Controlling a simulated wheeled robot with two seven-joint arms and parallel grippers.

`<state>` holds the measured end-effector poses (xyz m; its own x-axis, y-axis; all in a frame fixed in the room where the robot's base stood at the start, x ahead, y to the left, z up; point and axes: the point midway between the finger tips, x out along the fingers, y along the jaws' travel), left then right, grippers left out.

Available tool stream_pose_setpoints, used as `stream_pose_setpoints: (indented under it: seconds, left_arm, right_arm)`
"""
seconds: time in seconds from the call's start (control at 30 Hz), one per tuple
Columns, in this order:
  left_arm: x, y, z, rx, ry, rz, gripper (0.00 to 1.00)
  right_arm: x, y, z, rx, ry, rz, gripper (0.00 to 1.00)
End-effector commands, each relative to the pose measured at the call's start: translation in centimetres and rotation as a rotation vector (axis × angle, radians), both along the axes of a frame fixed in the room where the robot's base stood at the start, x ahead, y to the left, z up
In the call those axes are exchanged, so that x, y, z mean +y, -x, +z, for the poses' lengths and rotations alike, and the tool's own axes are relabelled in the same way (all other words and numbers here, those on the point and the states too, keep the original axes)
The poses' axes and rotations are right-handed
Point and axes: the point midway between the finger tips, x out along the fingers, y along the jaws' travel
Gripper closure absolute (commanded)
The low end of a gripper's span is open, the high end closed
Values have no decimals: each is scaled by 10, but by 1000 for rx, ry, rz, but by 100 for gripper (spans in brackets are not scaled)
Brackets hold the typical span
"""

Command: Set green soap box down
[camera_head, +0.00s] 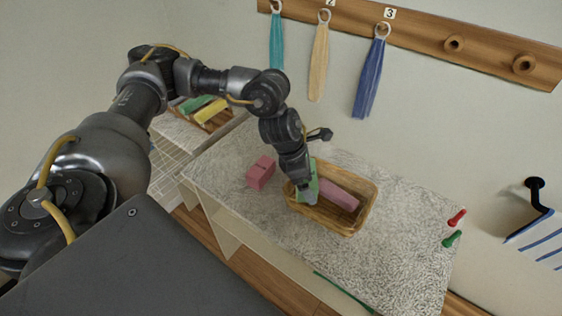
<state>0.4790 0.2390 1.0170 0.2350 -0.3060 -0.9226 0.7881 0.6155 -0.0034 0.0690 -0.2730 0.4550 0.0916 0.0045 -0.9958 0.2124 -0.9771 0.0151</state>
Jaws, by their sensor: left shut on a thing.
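The green soap box (314,184) is in my left gripper (308,197), at the left part of a wicker basket (350,229). My left gripper points down and is shut on the box, hiding much of it. I cannot tell whether the box touches the basket floor. A pink box-like thing (340,195) lies in the basket to the right of the green box. My right gripper is not in view.
The basket stands on a speckled counter (400,260). A pink box (261,172) sits left of the basket. Red (456,218) and green (452,239) small items lie at the right edge. Towels hang from a wall rail (420,38). The counter's right part is mostly clear.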

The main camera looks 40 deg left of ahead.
Motion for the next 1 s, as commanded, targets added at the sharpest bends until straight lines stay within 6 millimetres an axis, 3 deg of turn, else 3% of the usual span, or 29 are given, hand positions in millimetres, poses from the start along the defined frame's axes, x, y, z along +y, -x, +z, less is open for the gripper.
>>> stream_pose_setpoints:
  seconds: [0.03,0.2,0.4,0.5,0.7,1.0]
  left_arm:
    - [-20,2,0,-3,2,-175,48]
    - [-82,22,7,-5,-3,-847,48]
    - [-134,53,17,-1,-11,-1581,48]
    - [-151,66,22,-1,-9,-1858,48]
    - [-166,83,28,-2,-6,-2173,48]
    - [-169,86,30,-6,-1,-2237,48]
  right_arm:
    - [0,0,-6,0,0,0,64]
    - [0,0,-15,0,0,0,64]
    - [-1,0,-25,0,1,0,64]
    - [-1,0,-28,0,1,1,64]
    - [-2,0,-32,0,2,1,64]
    - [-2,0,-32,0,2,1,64]
